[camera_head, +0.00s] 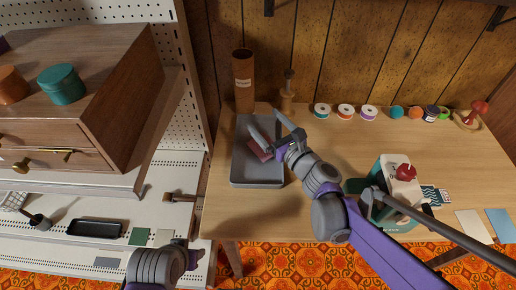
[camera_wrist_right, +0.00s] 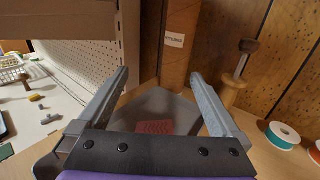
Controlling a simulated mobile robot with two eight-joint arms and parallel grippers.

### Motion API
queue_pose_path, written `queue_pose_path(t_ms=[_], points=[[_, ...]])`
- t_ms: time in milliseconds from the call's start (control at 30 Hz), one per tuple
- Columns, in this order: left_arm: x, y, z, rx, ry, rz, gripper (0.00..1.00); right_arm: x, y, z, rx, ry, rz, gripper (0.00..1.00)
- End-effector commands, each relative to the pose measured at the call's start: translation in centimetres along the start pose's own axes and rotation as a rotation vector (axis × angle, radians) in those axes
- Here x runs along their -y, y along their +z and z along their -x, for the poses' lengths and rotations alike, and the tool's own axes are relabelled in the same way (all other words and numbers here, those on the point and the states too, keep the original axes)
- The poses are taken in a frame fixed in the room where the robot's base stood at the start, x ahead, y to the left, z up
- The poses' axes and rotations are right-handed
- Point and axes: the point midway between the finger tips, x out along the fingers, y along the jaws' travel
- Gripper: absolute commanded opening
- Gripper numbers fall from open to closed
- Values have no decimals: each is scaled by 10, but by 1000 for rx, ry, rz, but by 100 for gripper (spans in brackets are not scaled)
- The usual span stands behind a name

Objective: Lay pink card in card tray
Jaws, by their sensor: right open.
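The pink card (camera_head: 259,150) lies in the grey card tray (camera_head: 258,183), in its middle part; my right gripper partly covers it in the head view. In the right wrist view the card (camera_wrist_right: 155,127) shows on the tray floor (camera_wrist_right: 168,104), between the fingers and just beyond the gripper's body. My right gripper (camera_head: 264,116) is open above the tray, its two fingers wide apart with nothing between the tips (camera_wrist_right: 160,73). My left arm enters at the bottom left; its gripper (camera_head: 194,256) shows only in small part, and its fingers cannot be made out.
A brown cylinder (camera_head: 243,82) and a wooden spindle (camera_head: 288,95) stand behind the tray. Thread spools (camera_head: 345,111) line the back. A green and white box (camera_head: 392,175) with a red knob stands right of my forearm. Cards (camera_head: 474,226) lie at the right front.

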Motion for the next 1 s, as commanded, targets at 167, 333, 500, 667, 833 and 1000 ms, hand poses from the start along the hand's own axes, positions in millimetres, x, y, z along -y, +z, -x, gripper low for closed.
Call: queue_pose_path(t_ms=[167, 333, 500, 667, 833, 1000], points=[[0, -5, 17, -6, 0, 0, 48, 0, 38, 1, 1, 0, 0, 100], [0, -7, 22, -8, 0, 0, 48, 0, 56, 0, 0, 0, 0, 100], [0, -7, 23, -8, 0, 0, 48, 0, 59, 0, 0, 0, 0, 100], [0, -7, 23, -8, 0, 0, 48, 0, 59, 0, 0, 0, 0, 100], [0, -7, 23, -8, 0, 0, 48, 0, 59, 0, 0, 0, 0, 100], [0, -7, 23, -8, 0, 0, 48, 0, 59, 0, 0, 0, 0, 100]])
